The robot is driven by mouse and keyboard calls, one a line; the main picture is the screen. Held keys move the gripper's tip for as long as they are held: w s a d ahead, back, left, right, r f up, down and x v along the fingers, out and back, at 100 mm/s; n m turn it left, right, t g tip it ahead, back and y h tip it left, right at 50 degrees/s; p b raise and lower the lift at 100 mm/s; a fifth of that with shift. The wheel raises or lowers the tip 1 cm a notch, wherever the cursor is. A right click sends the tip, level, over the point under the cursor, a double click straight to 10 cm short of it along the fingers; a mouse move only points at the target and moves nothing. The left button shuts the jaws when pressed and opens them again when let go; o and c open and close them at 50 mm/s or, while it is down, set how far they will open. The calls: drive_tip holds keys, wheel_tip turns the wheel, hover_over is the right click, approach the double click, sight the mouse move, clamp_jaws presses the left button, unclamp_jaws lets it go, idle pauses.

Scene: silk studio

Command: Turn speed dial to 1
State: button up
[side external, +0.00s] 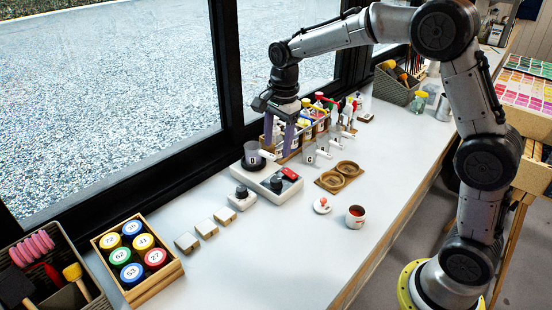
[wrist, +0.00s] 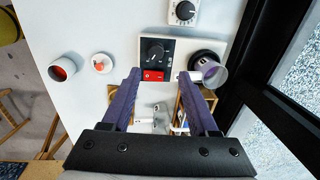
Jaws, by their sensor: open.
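I cannot tell which is the speed dial.
A rack of bottles (side external: 310,125) stands close behind my gripper. A wooden holder (side external: 342,176), a small white dish (side external: 322,205) and a cup of red liquid (side external: 356,215) lie to the right. The dark window frame (side external: 130,165) borders the bench.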

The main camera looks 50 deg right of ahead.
drive_tip(key=g, duration=0.1)
hover_over(276, 179)
wheel_tip(276, 179, down, 6)
drive_tip(key=shift+r, duration=0.2)
drive_tip(key=shift+s+f, duration=0.1)
drive_tip(key=shift+f, duration=2.4)
drive_tip(key=m, duration=1.2)
drive_tip(key=shift+m, duration=0.4)
